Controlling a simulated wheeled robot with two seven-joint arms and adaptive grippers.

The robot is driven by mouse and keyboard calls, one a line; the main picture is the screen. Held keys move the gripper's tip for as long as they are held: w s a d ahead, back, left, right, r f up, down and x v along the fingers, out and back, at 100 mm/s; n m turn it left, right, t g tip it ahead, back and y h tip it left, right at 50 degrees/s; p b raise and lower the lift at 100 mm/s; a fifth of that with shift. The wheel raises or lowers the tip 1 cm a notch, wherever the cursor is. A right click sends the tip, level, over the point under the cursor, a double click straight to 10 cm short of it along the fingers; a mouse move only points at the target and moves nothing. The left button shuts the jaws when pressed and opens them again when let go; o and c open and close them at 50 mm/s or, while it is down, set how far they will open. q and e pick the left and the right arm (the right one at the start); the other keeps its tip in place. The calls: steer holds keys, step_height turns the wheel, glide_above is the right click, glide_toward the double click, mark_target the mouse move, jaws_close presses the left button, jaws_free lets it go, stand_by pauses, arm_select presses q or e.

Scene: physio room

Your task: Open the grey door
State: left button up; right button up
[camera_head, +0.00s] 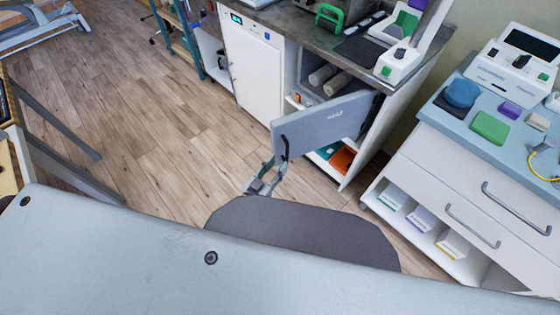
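The grey door (328,121) stands swung wide open from the cabinet under the worktop, hinged at its right side. Its dark handle (284,148) is at the free left edge. My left gripper (275,168) is just below that edge, with its fingers apart and pointing up at the handle's lower end. I see nothing between the fingers. Whether a finger touches the handle or door is too small to tell. My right gripper is not in view.
A white cabinet (252,70) stands to the left. A white drawer unit (480,190) with devices on top is on the right. The wooden floor (150,110) at left is clear.

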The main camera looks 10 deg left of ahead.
arm_select(q)
steer(key=shift+v, duration=2.4)
